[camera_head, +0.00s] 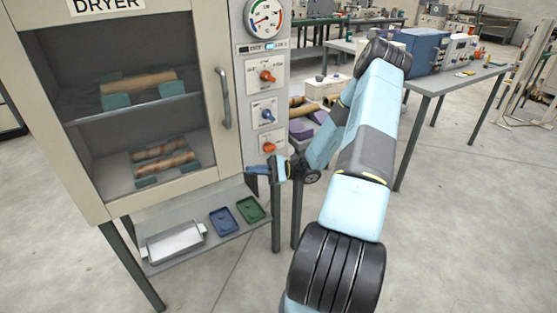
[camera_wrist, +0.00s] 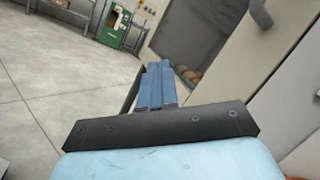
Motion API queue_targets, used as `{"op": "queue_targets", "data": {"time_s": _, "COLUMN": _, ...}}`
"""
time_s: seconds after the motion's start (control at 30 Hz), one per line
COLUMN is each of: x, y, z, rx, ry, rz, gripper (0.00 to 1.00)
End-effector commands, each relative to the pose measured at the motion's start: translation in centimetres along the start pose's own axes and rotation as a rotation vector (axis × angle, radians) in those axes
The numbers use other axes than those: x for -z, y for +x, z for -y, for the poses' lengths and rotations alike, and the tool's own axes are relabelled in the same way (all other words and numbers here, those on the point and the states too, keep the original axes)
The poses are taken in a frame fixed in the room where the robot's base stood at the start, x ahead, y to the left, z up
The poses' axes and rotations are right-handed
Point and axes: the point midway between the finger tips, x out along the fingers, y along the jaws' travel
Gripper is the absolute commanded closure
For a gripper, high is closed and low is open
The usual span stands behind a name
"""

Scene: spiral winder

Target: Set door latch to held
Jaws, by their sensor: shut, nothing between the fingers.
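The dryer (camera_head: 88,203) stands at the left of the head view, its door closed or nearly so, with a grey handle (camera_head: 223,98). A control panel to its right carries an upper orange knob (camera_head: 267,76), a blue knob (camera_head: 267,115) and a lower orange knob (camera_head: 268,147). Their labels are too small to read, so I cannot tell which one is the door latch. My gripper (camera_head: 252,171) is shut and empty, just below the lower orange knob and apart from it. In the wrist view its blue fingers (camera_wrist: 157,75) point along the dryer front; the handle (camera_wrist: 262,12) shows upper right.
A gauge (camera_head: 264,18) sits above the knobs. Below the dryer, a shelf (camera_head: 190,245) holds a metal tray (camera_head: 172,242), a blue tray (camera_head: 224,221) and a green tray (camera_head: 250,209). Wrapped tubes (camera_head: 163,158) lie inside the dryer. A bench (camera_head: 460,82) stands behind my arm.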

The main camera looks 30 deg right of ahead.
Motion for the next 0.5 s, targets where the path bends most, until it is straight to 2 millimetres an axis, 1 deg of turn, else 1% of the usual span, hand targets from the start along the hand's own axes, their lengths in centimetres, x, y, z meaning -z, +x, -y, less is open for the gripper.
{"op": "queue_targets", "data": {"time_s": 0.03, "x": 0.9, "y": -0.9, "z": -0.1, "rx": 0.069, "ry": 0.005, "rz": 0.009, "gripper": 1.0}}
{"op": "queue_targets", "data": {"time_s": 0.1, "x": 1.9, "y": -2.0, "z": -0.2, "rx": 0.158, "ry": 0.007, "rz": 0.02, "gripper": 1.0}}
{"op": "queue_targets", "data": {"time_s": 0.27, "x": 4.2, "y": -4.6, "z": -0.5, "rx": 0.365, "ry": 0.004, "rz": 0.04, "gripper": 1.0}}
{"op": "queue_targets", "data": {"time_s": 0.5, "x": 7.4, "y": -9.0, "z": -1.5, "rx": 0.685, "ry": -0.012, "rz": 0.054, "gripper": 1.0}}
